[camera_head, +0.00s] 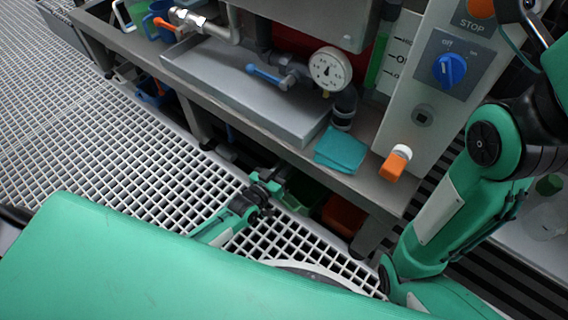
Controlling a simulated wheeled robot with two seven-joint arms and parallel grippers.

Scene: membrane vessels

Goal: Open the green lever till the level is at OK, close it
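No green lever shows in the head view. The valve levers I see are an orange-red one (159,23) on a metal pipe fitting at the top left and a blue one (262,74) over the metal tray. The level scale (398,52) stands beside a green column (377,62); its labels are partly cut and hard to read. My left gripper (268,187) is low in front of the bench, over the floor grating and apart from the levers; its fingers are too small and dark to read. My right arm rises along the right edge, and its gripper is out of the picture.
A round pressure gauge (330,69) stands on the pipe right of the blue lever. A control panel (437,100) carries a blue knob (449,69) and an orange STOP button (481,8). A teal cloth (340,149) and an orange-and-white object (395,163) are near the bench's front edge.

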